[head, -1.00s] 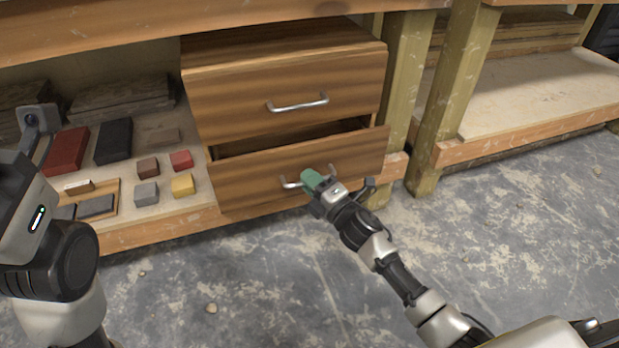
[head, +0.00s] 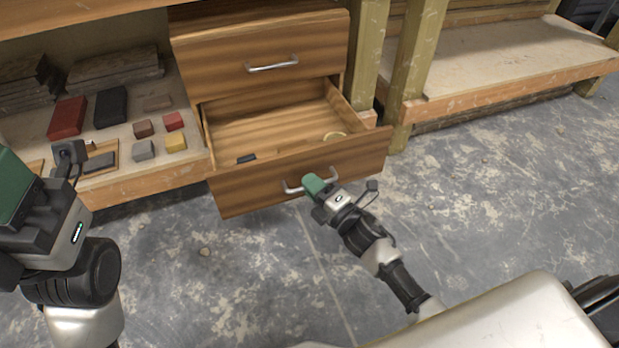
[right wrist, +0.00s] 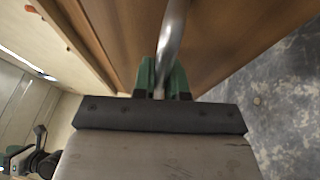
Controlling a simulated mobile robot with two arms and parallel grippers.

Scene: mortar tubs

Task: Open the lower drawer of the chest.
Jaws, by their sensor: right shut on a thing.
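The wooden chest (head: 215,55) stands on the low shelf, its upper drawer shut with a metal handle (head: 272,66). The lower drawer (head: 245,190) is pulled well out, and its inside shows. A small dark thing (head: 246,158) and a pale round thing (head: 334,136) lie in it. My right gripper (head: 312,186) is shut on the lower drawer's handle (head: 292,189). In the right wrist view the handle bar (right wrist: 171,40) runs between the green fingers (right wrist: 165,80). My left gripper (head: 15,190) is at the left edge, away from the chest; its fingertips are not clearly seen.
Left of the chest, the shelf holds a red block (head: 67,117), a black block (head: 111,107), several small coloured blocks and stacked boards (head: 115,66). Wooden posts (head: 410,75) stand to the right. The concrete floor (head: 480,210) before the drawer is clear.

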